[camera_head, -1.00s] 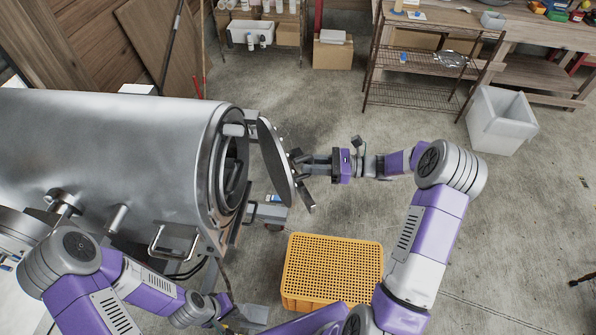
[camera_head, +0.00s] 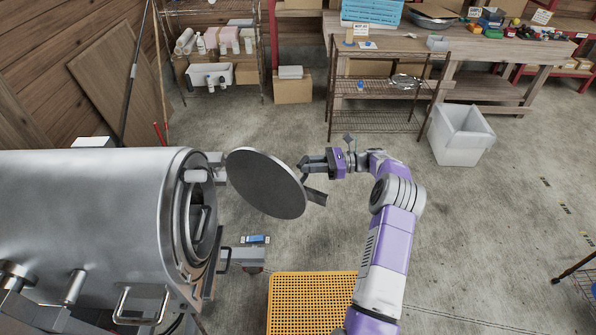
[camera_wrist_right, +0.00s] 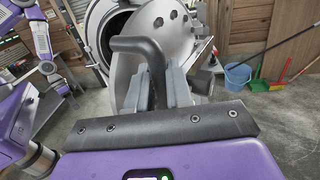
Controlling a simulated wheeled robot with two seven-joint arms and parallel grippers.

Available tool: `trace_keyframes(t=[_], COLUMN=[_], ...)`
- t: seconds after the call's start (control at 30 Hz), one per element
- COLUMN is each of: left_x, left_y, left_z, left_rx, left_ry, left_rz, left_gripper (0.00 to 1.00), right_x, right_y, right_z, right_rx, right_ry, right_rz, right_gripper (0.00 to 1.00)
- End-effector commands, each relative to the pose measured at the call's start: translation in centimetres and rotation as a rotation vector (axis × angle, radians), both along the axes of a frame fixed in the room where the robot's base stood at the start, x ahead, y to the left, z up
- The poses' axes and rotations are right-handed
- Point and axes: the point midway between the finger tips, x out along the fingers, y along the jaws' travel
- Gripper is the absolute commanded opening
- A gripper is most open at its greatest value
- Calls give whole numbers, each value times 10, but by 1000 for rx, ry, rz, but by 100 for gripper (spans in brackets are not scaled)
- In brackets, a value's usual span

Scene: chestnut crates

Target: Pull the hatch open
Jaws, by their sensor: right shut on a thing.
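The hatch (camera_head: 267,184) is a round grey metal disc, standing swung out from the open end of the big steel cylinder (camera_head: 90,215). The dark ringed opening (camera_head: 200,215) shows to its left. My right gripper (camera_head: 308,170) is at the hatch's right side. In the right wrist view the fingers (camera_wrist_right: 162,85) are shut on the hatch's dark bent handle (camera_wrist_right: 140,46), with the hatch disc (camera_wrist_right: 180,38) just behind. The fingertips' contact is partly hidden in the head view. My left gripper does not show in the head view.
A yellow perforated crate (camera_head: 312,300) stands on the floor below the hatch. A white bin (camera_head: 462,136) and a wire shelf (camera_head: 385,90) stand behind to the right. A blue bucket (camera_wrist_right: 238,76) shows in the right wrist view. Concrete floor is free right of my right arm.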

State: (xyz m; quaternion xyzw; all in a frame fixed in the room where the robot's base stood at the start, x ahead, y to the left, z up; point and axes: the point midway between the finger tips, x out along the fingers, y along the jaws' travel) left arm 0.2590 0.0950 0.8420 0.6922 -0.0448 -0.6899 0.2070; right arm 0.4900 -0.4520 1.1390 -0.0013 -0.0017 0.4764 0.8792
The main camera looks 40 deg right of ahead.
Motion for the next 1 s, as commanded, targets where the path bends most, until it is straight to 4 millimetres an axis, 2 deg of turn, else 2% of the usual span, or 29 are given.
trace_keyframes(t=[0.53, 0.57, 0.67, 1.0], left_x=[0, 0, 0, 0], left_y=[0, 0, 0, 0], left_z=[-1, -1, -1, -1], left_rx=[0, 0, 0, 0], left_ry=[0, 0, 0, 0], left_rz=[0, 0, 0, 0], left_gripper=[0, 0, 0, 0], right_x=[3, 3, 2, -2], right_y=[-2, -2, -3, -9], right_z=[2, 2, 2, 0], right_rx=[9, 9, 8, 3], right_ry=[-6, -6, -5, -3], right_rz=[0, 0, -1, -7], right_gripper=[0, 24, 40, 41])
